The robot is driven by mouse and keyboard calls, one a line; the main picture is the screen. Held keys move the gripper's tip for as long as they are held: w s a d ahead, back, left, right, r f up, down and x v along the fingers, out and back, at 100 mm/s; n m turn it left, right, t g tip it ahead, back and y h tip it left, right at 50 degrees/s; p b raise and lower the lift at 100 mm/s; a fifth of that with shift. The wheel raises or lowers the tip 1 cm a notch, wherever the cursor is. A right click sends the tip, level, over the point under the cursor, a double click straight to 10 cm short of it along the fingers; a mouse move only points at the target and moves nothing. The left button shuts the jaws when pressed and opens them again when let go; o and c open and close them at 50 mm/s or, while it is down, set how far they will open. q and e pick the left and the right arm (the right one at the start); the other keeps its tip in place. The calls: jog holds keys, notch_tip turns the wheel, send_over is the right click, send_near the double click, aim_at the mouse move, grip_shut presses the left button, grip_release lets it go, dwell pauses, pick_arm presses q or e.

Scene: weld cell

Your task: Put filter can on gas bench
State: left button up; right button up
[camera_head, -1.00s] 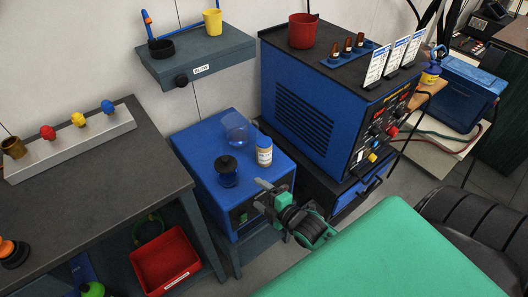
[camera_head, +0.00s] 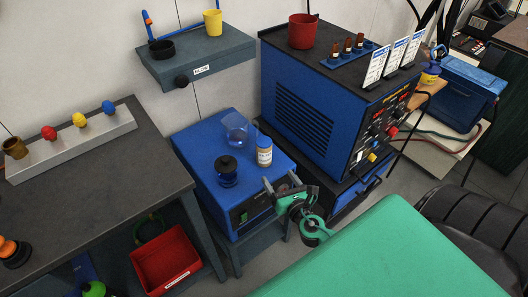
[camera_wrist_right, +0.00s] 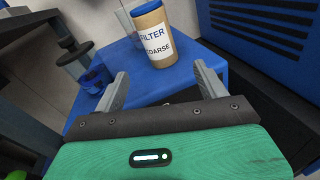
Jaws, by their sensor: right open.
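The filter can (camera_head: 264,152) is a tan cylinder with a blue lid and a white label. It stands upright on the blue cabinet top (camera_head: 190,147). In the right wrist view the can (camera_wrist_right: 153,36) reads "FILTER COARSE". My right gripper (camera_head: 281,183) is open and empty at the cabinet's front right edge. Its fingers (camera_wrist_right: 160,76) point toward the can, which is beyond the tips and not between them. A dark-topped bench (camera_head: 100,190) at the left carries a block with coloured knobs; no label shows that it is the gas bench. My left gripper is not in view.
Beside the can stand a clear beaker (camera_head: 236,127) and a dark blue jar with a black knob (camera_head: 227,172). A tall blue machine (camera_head: 300,105) rises close to its right. A wall shelf (camera_head: 195,60) is behind. The left bench's middle is clear.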

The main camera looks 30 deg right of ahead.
aim_at(268, 157)
jog(key=shift+n+t, duration=0.4)
jog(key=shift+n, duration=0.5)
jog(key=w, duration=0.2)
jog(key=w+d, duration=0.1)
jog(key=w, duration=0.2)
jog(key=w+r+p, duration=0.1)
jog(key=w, duration=0.1)
jog(key=shift+w+d+r, duration=0.1)
jog(key=shift+w+d, duration=0.05)
jog(key=shift+w, duration=0.1)
jog(key=shift+w+d+r+p, duration=0.15)
jog(key=shift+w+p, duration=0.1)
jog(key=shift+w, duration=1.15)
jog(key=shift+w+d+r+p, duration=0.15)
jog(key=shift+w+p, duration=0.1)
jog(key=shift+w, duration=1.1)
jog(key=shift+w+d+f, duration=0.1)
jog(key=shift+w+f, duration=0.05)
jog(key=shift+w, duration=0.2)
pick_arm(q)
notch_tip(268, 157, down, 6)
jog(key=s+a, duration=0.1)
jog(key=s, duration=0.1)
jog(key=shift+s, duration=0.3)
pick_arm(e)
jog(key=c, duration=1.2)
